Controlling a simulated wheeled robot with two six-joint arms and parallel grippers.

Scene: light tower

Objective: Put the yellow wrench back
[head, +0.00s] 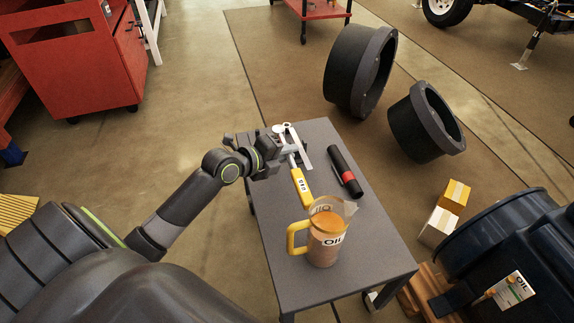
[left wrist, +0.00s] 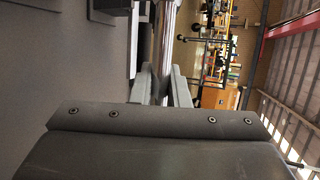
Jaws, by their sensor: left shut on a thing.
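The yellow wrench (head: 301,186) has a yellow handle with a dark-marked label and a metal shaft. My left gripper (head: 286,149) is shut on its metal shaft near the far end of the grey table (head: 375,245). The handle points toward the oil jug. I cannot tell whether the wrench touches the tabletop. In the left wrist view, the silver shaft (left wrist: 164,45) stands between the fingers of my left gripper (left wrist: 165,85). My right gripper is not in view.
A clear oil jug (head: 325,240) with a yellow handle stands on the table. A black flashlight (head: 345,170) with a red band lies right of the wrench. Black round housings (head: 360,70), small boxes (head: 445,210) and a dark blue drum (head: 480,250) stand right of the table.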

